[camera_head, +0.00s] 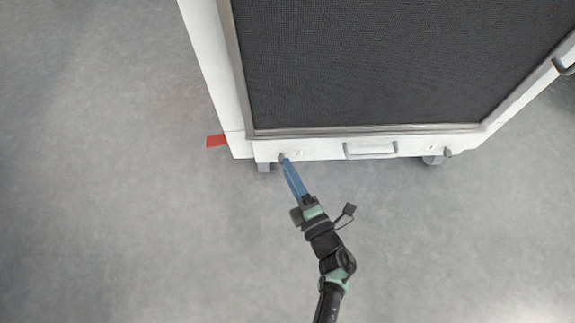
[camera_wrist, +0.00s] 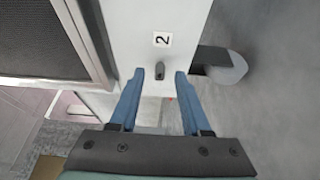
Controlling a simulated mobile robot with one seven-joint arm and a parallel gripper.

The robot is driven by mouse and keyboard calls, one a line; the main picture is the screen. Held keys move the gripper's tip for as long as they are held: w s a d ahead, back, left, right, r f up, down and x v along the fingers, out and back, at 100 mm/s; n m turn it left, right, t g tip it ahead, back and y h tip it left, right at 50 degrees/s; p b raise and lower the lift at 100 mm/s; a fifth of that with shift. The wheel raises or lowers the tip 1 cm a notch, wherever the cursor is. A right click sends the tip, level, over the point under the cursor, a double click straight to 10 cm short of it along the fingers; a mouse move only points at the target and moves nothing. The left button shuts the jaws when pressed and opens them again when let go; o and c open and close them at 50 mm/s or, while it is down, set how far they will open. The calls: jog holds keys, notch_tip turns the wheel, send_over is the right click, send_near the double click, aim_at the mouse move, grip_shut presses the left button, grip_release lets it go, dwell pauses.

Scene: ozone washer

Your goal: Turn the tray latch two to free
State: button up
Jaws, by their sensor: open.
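Tray latch two is a small dark grey knob (camera_wrist: 160,71) on the white tray front (camera_wrist: 125,20), beside a label with the number 2 (camera_wrist: 162,40). My gripper (camera_wrist: 160,76) is open, with one blue finger on each side of the latch. Small gaps show between the latch and both fingertips, so contact is not visible. In the head view my gripper (camera_head: 288,170) reaches the left end of the tray front, where the fingers partly hide the latch.
A tray handle (camera_head: 370,150) sits mid-front, with another latch (camera_head: 448,153) at the right end. The dark mesh panel (camera_head: 360,65) is above. A caster (camera_wrist: 226,66) is near the latch. A red floor mark (camera_head: 216,141) lies left; the grey floor in front is clear.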

jog(key=p+v, duration=0.2)
jog(key=v, duration=0.9)
jog(key=shift+s+p, duration=0.3)
jog(key=shift+p, duration=0.05)
